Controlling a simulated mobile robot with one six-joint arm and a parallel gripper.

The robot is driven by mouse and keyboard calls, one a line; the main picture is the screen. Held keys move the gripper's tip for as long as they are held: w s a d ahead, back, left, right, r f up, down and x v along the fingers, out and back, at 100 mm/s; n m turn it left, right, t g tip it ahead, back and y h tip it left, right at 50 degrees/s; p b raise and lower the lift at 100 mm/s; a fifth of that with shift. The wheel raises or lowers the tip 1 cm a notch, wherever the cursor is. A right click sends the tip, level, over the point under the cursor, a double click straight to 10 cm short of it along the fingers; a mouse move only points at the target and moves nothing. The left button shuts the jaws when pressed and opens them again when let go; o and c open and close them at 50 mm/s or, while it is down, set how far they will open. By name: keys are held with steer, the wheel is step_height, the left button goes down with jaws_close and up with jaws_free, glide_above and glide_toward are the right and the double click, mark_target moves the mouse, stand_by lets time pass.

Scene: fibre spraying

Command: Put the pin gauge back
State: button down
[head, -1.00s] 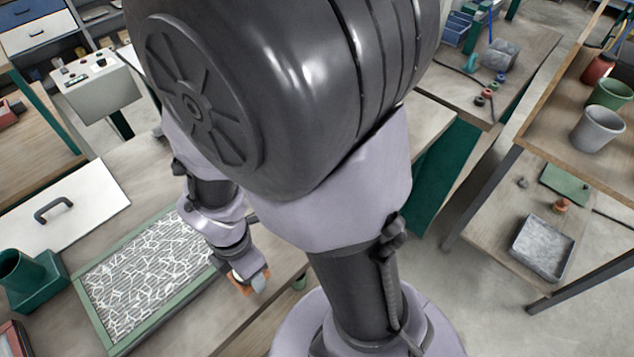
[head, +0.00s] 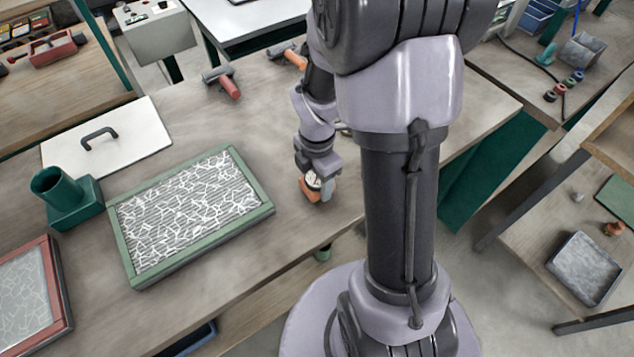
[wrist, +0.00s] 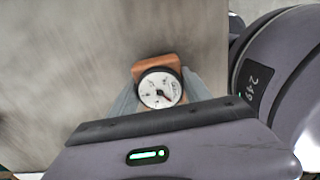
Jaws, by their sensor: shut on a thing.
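My gripper (head: 318,194) is shut on the pin gauge, which has a round white dial and an orange-brown body (head: 312,182). In the wrist view the dial (wrist: 160,89) faces the camera between the grey fingers, and the orange-brown body (wrist: 157,62) shows beyond it. The gauge is over bare tabletop, near the table's front edge and right of the green-framed panel (head: 262,207) with white fibres. The gauge's pins are hidden, and I cannot tell whether it touches the table.
A green cup on a square base (head: 75,205) stands left of the panel. Behind it lies a white board with a black handle (head: 108,140). A red-framed panel (head: 62,300) is at the left front. The middle back tabletop is clear.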

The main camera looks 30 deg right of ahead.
steer(key=shift+c, duration=2.4)
jaws_free()
step_height(320, 180, up, 16)
steer(key=a+m+p, duration=0.2)
steer(key=m+p, duration=0.1)
steer(key=p, duration=0.2)
steer(key=s+a+r+m+t+y, duration=0.1)
steer(key=s+a+r+m+t, duration=0.2)
steer(key=m, duration=0.7)
steer(key=s+a+r+m+t+y, duration=0.1)
steer(key=s+a+r+m+t, duration=0.1)
steer(key=s+a+r+m, duration=0.5)
steer(key=a+r+m, duration=0.1)
steer(key=a+m, duration=0.1)
steer(key=shift+s+a+r+m+t, duration=0.3)
steer(key=shift+s+a+m+t, duration=0.05)
steer(key=shift+s+m+t, duration=0.05)
